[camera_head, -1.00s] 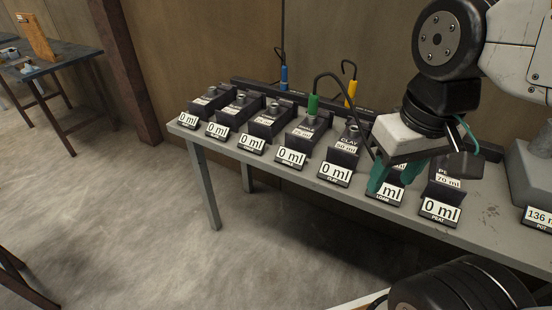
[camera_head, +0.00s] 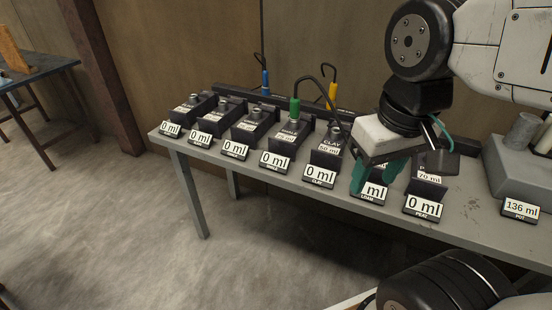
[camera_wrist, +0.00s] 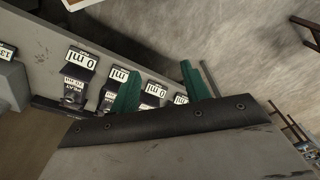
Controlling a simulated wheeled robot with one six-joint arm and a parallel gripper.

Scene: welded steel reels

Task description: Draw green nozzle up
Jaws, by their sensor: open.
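The green nozzle (camera_head: 294,106) stands upright in the top of one dark dispenser block (camera_head: 287,136) in the row on the bench, with a dark hose looping from its top to the right. My gripper (camera_head: 373,188) has teal fingers, spread apart and empty. It is to the right of the green nozzle, in front of the block labelled LOAM, which it partly hides. In the wrist view my gripper (camera_wrist: 160,68) also shows spread fingers with display blocks behind them. I cannot make out the green nozzle in that view.
A blue nozzle (camera_head: 265,82) and a yellow nozzle (camera_head: 332,95) stand at the bench's back. Several blocks read 0 ml. A grey pot unit (camera_head: 516,160) reading 136 ml is at the right. The floor (camera_head: 120,230) before the bench is clear.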

